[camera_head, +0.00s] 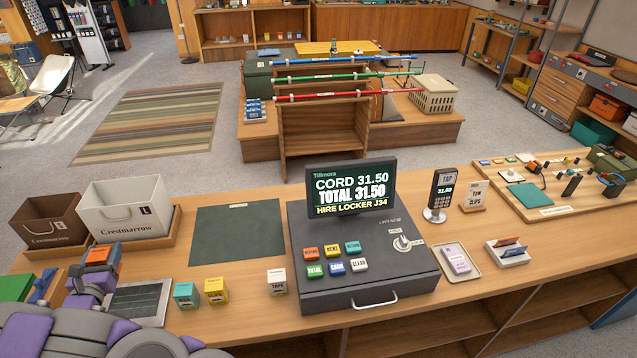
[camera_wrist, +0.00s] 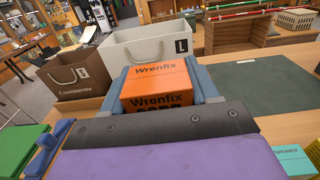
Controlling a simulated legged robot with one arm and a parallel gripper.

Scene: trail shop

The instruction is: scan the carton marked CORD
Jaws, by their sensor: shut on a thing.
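An orange carton (camera_wrist: 158,78) marked Wrenfix sits between the blue fingers of my gripper (camera_wrist: 160,92). A second word on its near face is partly cut off and looks like CORD. In the head view the carton (camera_head: 103,254) is held at the left, above the counter near a dark glossy panel (camera_head: 140,300), which may be the scanner. My gripper (camera_head: 100,262) is shut on it. The till screen (camera_head: 350,188) reads CORD 31.50, TOTAL 31.50 and HIRE LOCKER J34.
A brown bag (camera_head: 48,222) and a white bag (camera_head: 125,208) stand behind the carton. Small teal (camera_head: 186,295), yellow (camera_head: 216,291) and white TAPE (camera_head: 276,282) cartons stand along the front. A green mat (camera_head: 237,234) lies bare. The card reader (camera_head: 440,193) stands right of the till (camera_head: 365,270).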

